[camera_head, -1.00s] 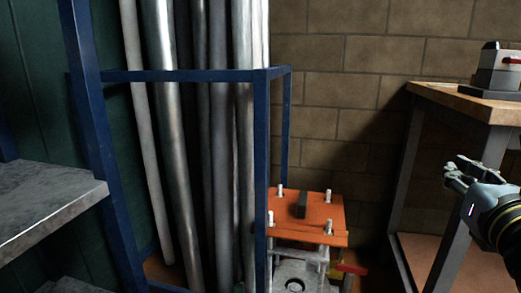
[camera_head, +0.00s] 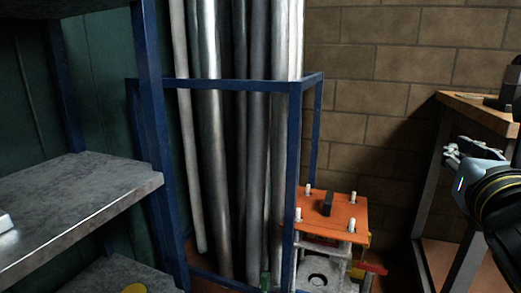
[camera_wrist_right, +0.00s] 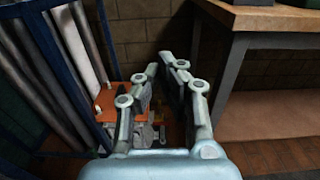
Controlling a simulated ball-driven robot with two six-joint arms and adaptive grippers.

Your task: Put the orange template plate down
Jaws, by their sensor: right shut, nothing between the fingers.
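The orange template plate (camera_head: 345,213) lies flat on top of a light metal fixture (camera_head: 325,272) at the lower right of the head view. White pegs stand up near its corners and a dark block handle sits in its middle. Part of it shows in the right wrist view (camera_wrist_right: 117,96), to the left of the fingers, partly covered by them. My right gripper (camera_head: 450,153) is shut and empty, apart from the plate and to its right in the head view. Its fingers also show in the wrist view (camera_wrist_right: 166,62). My left gripper is not in view.
A blue rack (camera_head: 295,150) of tall metal pipes (camera_head: 211,150) stands left of the plate. A grey shelf (camera_head: 80,205) is at the left. A wood-topped bench (camera_head: 478,112) stands at the right, behind my right arm. A brick wall closes the back.

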